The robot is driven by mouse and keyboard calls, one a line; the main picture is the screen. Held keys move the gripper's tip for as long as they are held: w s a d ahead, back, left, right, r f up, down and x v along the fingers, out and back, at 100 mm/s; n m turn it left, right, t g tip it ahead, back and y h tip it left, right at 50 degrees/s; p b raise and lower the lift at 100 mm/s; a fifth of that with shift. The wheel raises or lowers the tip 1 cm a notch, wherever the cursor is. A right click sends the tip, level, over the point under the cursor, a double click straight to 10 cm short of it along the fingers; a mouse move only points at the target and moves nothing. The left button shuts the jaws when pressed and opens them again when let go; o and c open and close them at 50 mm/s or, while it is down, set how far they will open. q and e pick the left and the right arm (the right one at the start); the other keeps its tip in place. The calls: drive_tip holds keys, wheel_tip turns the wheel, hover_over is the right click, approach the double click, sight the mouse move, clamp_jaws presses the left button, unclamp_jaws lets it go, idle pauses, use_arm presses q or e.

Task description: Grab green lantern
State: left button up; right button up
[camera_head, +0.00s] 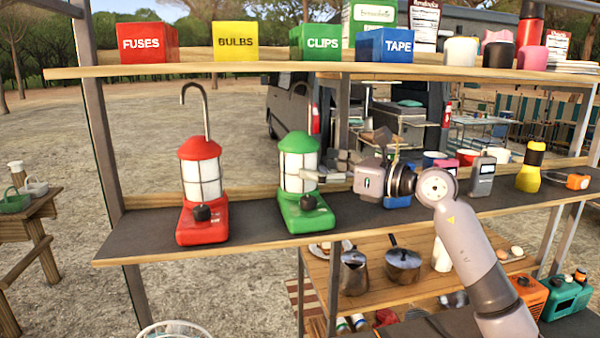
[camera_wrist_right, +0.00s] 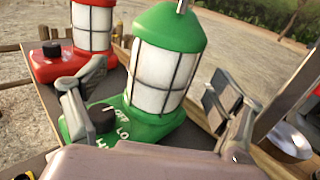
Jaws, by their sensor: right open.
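The green lantern (camera_head: 298,180) stands upright on the dark middle shelf, with a hook on top, white panes and a black knob on its base. My right gripper (camera_head: 322,172) reaches it from the right, at the height of its white panes. In the right wrist view the green lantern (camera_wrist_right: 165,70) stands between the open fingers of my right gripper (camera_wrist_right: 155,105); I see no clear grip on it. Part of the green base is hidden behind the gripper. My left gripper is not in view.
A similar red lantern (camera_head: 202,190) stands on the shelf to the left of the green one. On the upper shelf are red, yellow, green and blue boxes. To the right are a grey radio (camera_head: 482,176) and a yellow flashlight (camera_head: 531,168). A kettle and pot stand below.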

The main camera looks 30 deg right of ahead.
sight(300, 160)
drive_tip(key=shift+w+a+r, duration=0.1)
drive_tip(key=shift+w, duration=0.05)
drive_tip(key=shift+w+a+r+p, duration=0.1)
drive_tip(key=shift+w+p, duration=0.05)
drive_tip(key=shift+p, duration=0.2)
drive_tip(key=p+x, duration=0.3)
drive_tip(key=x, duration=0.1)
drive_tip(key=shift+w, duration=0.5)
drive_tip(key=shift+s, duration=0.1)
drive_tip(key=shift+c, duration=0.4)
